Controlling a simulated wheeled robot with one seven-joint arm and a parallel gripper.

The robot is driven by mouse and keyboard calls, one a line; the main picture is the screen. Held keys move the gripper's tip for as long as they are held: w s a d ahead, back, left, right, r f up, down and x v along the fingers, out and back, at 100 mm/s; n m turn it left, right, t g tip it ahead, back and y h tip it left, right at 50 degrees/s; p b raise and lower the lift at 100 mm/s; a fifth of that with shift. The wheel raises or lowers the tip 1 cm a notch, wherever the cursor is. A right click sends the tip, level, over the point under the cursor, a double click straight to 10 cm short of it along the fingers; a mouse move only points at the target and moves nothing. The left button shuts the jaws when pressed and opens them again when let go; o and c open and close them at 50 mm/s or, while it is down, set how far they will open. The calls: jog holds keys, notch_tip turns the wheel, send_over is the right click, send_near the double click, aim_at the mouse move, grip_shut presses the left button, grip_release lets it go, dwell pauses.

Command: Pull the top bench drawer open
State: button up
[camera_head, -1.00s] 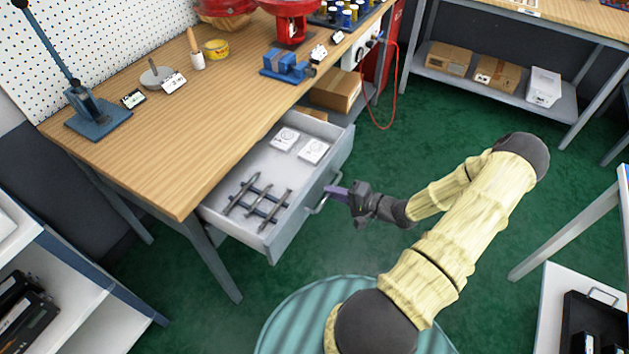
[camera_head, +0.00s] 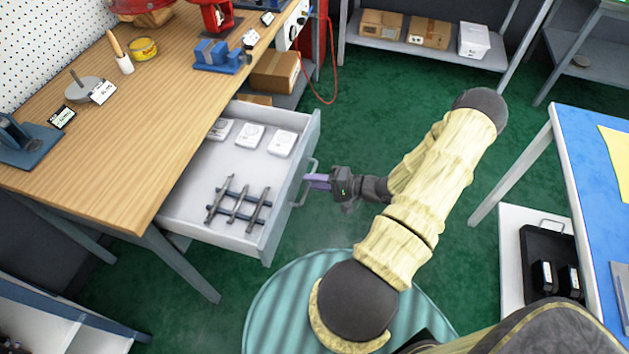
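The top bench drawer (camera_head: 185,207) is pulled well out from under the wooden bench top (camera_head: 150,120). Inside it lie several dark metal rods (camera_head: 238,208) on a rack and three white square items (camera_head: 249,135). The drawer's bar handle (camera_head: 303,183) is on its front face. My gripper (camera_head: 315,181) is at the handle from the right, its purple fingers reaching the bar. The fingers overlap in this view, so I cannot tell whether they are closed around it.
A blue vise (camera_head: 218,56), a yellow tin (camera_head: 143,48) and a wood-handled tool (camera_head: 120,50) stand on the bench. Cardboard boxes (camera_head: 275,72) sit below it. A blue-topped table (camera_head: 590,170) stands at right. Green floor (camera_head: 370,115) is open beyond the drawer.

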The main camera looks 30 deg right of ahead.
jog(key=shift+o, duration=0.6)
jog(key=shift+s, duration=0.1)
jog(key=v, duration=1.7)
jog(key=shift+s, duration=0.1)
